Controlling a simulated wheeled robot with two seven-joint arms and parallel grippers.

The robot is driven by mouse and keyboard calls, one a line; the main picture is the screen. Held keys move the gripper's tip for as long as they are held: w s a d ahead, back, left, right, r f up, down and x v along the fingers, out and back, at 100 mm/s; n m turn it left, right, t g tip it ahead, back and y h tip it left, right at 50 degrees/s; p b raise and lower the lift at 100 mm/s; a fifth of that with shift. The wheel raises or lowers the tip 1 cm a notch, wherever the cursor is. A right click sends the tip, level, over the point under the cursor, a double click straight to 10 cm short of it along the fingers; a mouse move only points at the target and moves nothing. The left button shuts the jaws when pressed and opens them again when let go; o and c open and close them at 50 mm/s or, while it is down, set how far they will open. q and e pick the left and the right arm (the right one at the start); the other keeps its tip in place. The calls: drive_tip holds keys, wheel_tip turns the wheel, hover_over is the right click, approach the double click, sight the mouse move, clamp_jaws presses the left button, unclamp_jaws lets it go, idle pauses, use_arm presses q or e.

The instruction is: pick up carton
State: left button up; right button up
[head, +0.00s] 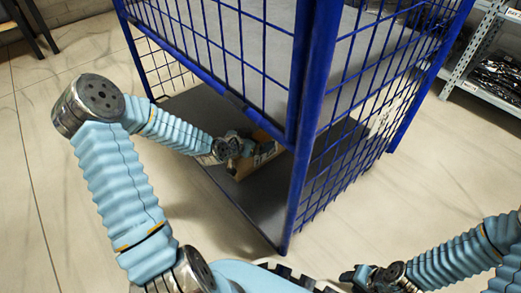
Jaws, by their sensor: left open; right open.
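A brown carton (254,163) sits low inside the blue wire cage cart, on its dark base shelf (225,188). My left arm reaches into the cart through its open lower front, and my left gripper (236,149) is at the carton's upper left side. The gripper covers part of the carton, and a blue post hides the carton's right end. I cannot tell whether the fingers touch it. My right gripper (355,275) is open and empty at the bottom of the view, outside the cart and well apart from the carton.
The cart's blue corner post (308,120) and mesh side (345,150) stand just right of the carton. A mesh panel (225,50) hangs above my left forearm. Metal shelving (490,50) with dark packaged goods stands at the far right. The floor at left is clear.

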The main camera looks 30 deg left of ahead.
use_arm(q)
clamp_jaws()
idle(0.5)
drive_tip(key=shift+r, duration=0.15)
